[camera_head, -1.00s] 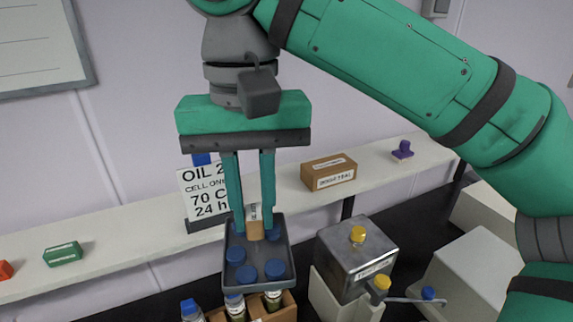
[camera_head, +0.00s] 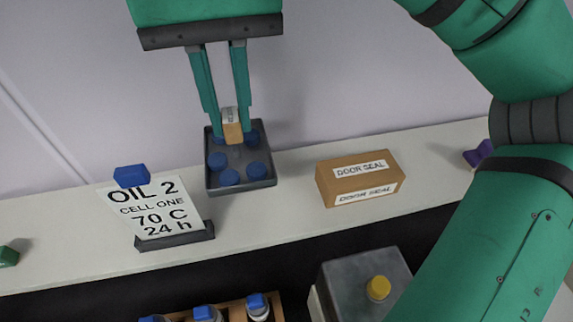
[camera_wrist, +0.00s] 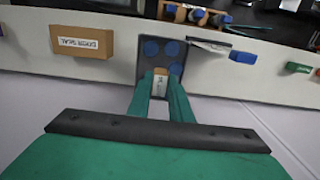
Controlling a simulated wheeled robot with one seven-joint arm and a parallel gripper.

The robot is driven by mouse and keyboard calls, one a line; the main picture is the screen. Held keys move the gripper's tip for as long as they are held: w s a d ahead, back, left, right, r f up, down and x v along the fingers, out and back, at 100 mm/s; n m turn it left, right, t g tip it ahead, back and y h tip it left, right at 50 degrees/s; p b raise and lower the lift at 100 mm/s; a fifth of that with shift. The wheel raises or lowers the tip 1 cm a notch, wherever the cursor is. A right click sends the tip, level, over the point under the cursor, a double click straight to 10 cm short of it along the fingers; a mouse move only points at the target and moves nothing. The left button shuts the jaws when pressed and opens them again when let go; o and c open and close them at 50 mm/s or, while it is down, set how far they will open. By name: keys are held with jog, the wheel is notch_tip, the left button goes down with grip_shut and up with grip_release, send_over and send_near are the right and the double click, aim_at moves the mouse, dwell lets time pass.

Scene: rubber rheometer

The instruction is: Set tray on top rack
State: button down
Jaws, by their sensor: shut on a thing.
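The dark grey square tray (camera_head: 211,180) carries several round blue pieces and has an upright tan block with a white label (camera_head: 232,130) at its back edge. My gripper (camera_head: 232,110) is shut on that block from above. The tray is over the white shelf, between the OIL 2 sign and the door seal box; I cannot tell whether it touches the shelf. In the wrist view the tray (camera_wrist: 144,72) lies beyond my fingertips (camera_wrist: 160,82), over the shelf. The tray's far edge is partly hidden by my fingers.
The white shelf (camera_head: 300,215) runs along the wall. The OIL 2 sign (camera_head: 155,205) with a blue piece on top stands left of the tray. The brown door seal box (camera_head: 358,178) sits to the right. Below are a grey metal box (camera_head: 350,270) and a bottle rack (camera_head: 238,308).

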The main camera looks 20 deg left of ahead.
aim_at(236, 151)
notch_tip(236, 151, down, 6)
jog(key=shift+w+a+r, duration=0.1)
jog(key=shift+w, duration=0.05)
jog(key=shift+f, duration=2.1)
jog(key=c, duration=2)
grip_release()
jog(key=shift+f, duration=0.15)
jog(key=o, duration=0.4)
